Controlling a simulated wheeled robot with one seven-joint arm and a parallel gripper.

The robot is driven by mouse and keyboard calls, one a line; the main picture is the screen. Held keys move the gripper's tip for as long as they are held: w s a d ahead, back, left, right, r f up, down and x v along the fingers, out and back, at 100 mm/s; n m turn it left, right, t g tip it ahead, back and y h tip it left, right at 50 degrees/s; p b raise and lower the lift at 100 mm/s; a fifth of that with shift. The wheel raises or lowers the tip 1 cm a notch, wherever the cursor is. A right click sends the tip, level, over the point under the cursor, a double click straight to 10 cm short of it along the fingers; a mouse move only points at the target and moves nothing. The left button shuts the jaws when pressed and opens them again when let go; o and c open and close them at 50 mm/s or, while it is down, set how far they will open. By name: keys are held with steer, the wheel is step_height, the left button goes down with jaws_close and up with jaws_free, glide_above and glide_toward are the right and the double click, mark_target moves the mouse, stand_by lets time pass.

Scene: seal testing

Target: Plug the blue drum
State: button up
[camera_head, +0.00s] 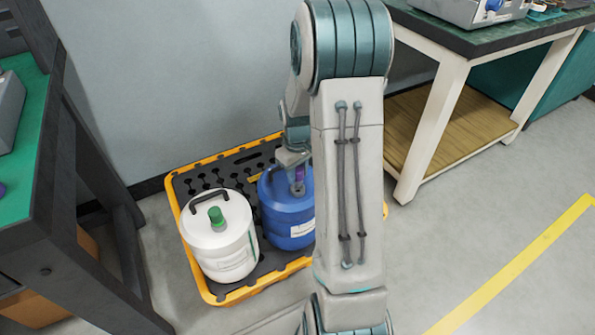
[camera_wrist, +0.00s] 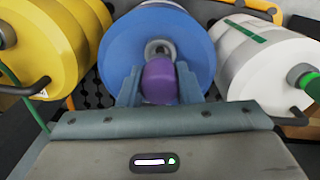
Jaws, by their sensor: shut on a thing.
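The blue drum (camera_head: 285,215) stands upright on the spill pallet, partly hidden behind my arm. In the wrist view the blue drum (camera_wrist: 120,50) is straight ahead, with a grey ring-shaped opening (camera_wrist: 160,46) on its top. My gripper (camera_wrist: 160,85) is shut on a purple plug (camera_wrist: 159,82), one finger on each side. The plug overlaps the lower part of the opening in this view. In the head view my gripper (camera_head: 297,172) is just above the drum's top, with a little of the purple plug (camera_head: 300,174) showing. I cannot tell whether the plug touches the opening.
A white drum (camera_head: 222,245) with a green plug (camera_head: 216,216) and dark handle stands left of the blue drum. A yellow drum (camera_wrist: 62,45) shows in the wrist view. The black pallet has a yellow rim (camera_head: 185,238). A dark workbench (camera_head: 60,190) is at left.

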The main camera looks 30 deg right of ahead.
steer(key=shift+f+b, duration=0.75)
steer(key=shift+f, duration=0.7)
steer(key=o, duration=1.1)
step_height(320, 180, up, 14)
steer(key=p, duration=0.5)
steer(key=shift+a+f+p, duration=0.1)
steer(key=shift+p, duration=0.25)
steer(key=s+a+r+m+t+p, duration=0.1)
steer(key=s+a+r+p, duration=0.3)
steer(key=r+p, duration=0.6)
steer(key=s+a+r+m+t+p, duration=0.1)
steer(key=s+a+r+p, duration=0.4)
steer(key=r, duration=1.2)
steer(key=s+a+r+m+p, duration=0.1)
steer(key=s+a+r+p, duration=0.3)
steer(key=s+r+p, duration=0.5)
step_height(320, 180, up, 5)
steer(key=p, duration=0.6)
steer(key=shift+s+a+t, duration=0.25)
steer(key=shift+a+t, duration=0.15)
